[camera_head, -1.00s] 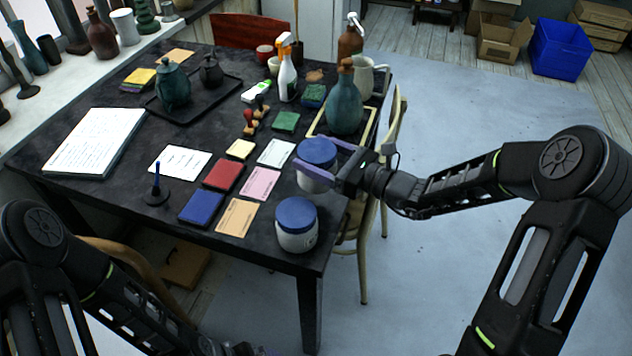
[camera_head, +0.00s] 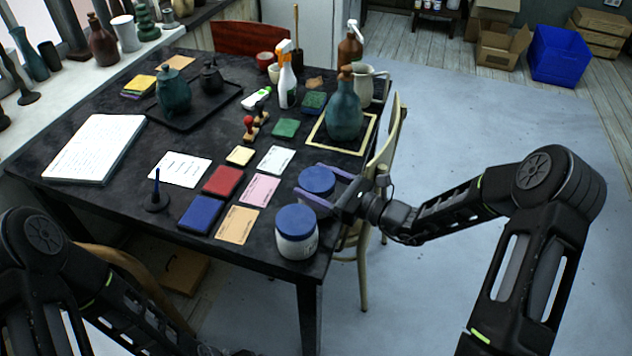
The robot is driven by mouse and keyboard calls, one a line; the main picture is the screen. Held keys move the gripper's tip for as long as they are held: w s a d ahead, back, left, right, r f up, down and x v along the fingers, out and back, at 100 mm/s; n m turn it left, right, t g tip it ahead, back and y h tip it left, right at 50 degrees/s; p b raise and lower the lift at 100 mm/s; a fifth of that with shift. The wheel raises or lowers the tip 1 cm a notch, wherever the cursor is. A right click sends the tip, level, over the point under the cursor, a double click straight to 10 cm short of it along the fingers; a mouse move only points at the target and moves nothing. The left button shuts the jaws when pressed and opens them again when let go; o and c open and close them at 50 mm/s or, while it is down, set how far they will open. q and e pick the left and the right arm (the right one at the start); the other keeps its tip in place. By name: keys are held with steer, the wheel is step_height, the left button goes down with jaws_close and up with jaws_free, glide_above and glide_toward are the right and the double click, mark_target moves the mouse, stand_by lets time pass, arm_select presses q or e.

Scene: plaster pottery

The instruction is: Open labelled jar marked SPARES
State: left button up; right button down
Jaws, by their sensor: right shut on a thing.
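Two white jars with blue lids stand at the table's front right corner. The near jar (camera_head: 296,243) is upright with its lid on, and the small dark marks on its side are too small to read. The far jar (camera_head: 318,181) shows mostly its blue lid; its body is largely hidden by a finger and the near jar. My right gripper (camera_head: 316,183) has its purple fingers on either side of the far jar, shut on it just below the lid. No label on it is readable. Only part of my left arm shows at the bottom left; its gripper is out of view.
A teal bottle (camera_head: 344,108) stands on a cream-edged board (camera_head: 368,138) behind the jars. Coloured pads and cards, such as a red pad (camera_head: 223,180), lie left of them. A chair (camera_head: 391,132) stands against the table's right side.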

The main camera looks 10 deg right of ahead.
steer(key=shift+f, duration=0.15)
steer(key=shift+c, duration=0.3)
jaws_free()
steer(key=shift+d, duration=0.1)
steer(key=v, duration=1.2)
steer(key=shift+r+b, duration=0.2)
steer(key=shift+b, duration=0.2)
